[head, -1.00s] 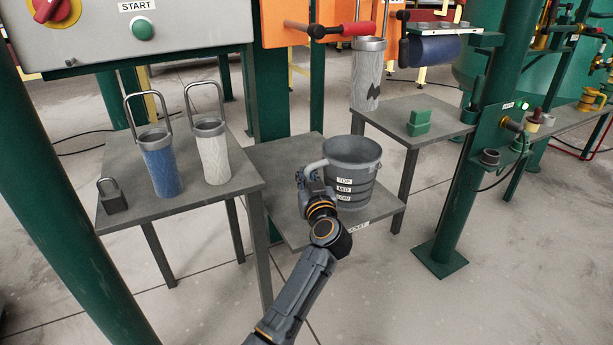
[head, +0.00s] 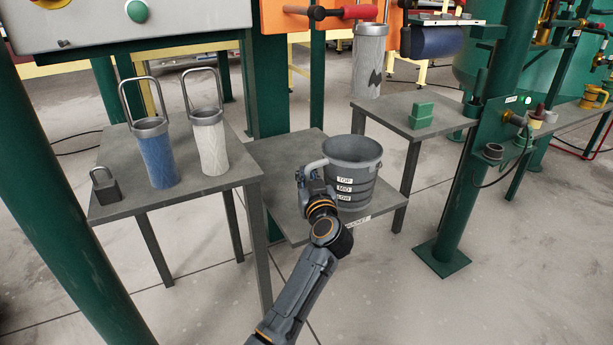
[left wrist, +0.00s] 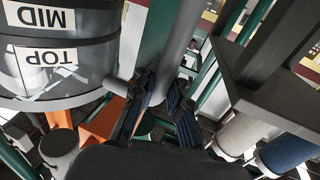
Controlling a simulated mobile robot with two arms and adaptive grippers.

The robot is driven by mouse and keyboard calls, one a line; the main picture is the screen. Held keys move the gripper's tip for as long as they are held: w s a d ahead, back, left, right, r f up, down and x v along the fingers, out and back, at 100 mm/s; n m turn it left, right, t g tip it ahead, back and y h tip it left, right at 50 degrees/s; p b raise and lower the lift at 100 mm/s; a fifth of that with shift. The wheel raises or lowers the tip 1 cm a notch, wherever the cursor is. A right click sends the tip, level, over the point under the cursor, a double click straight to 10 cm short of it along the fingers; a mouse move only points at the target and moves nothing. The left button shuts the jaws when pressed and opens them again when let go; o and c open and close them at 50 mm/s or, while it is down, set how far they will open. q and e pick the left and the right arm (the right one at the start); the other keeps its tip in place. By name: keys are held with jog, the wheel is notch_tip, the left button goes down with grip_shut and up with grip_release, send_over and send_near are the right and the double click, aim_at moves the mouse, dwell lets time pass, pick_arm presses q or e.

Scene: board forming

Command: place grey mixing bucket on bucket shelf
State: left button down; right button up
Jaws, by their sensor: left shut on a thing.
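The grey mixing bucket (head: 352,160), with TOP, MID and LOW labels, appears upright over the bucket shelf (head: 279,162), a low grey table with a front label. Its base looks to be on or very close to the top; I cannot tell which. My left gripper (head: 309,182) is at the bucket's left side, shut on its grey handle. In the left wrist view the bucket (left wrist: 55,75) fills the upper left, upside down, and my left gripper (left wrist: 155,98) has its fingers around the handle. My right gripper is not in view.
A higher grey table (head: 115,202) at left holds a padlock (head: 105,187), a blue canister (head: 157,157) and a white canister (head: 210,145). A table (head: 395,108) behind right holds a grey canister (head: 369,62) and green block (head: 421,115). A green post (head: 470,170) stands right.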

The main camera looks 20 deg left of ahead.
pick_arm(q)
jog(key=shift+f+b, duration=0.65)
jog(key=shift+b, duration=0.2)
jog(key=shift+f, duration=1.4)
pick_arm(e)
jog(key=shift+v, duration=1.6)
pick_arm(q)
jog(key=shift+f, duration=0.15)
jog(key=c, duration=0.9)
grip_release()
jog(key=shift+f, duration=0.15)
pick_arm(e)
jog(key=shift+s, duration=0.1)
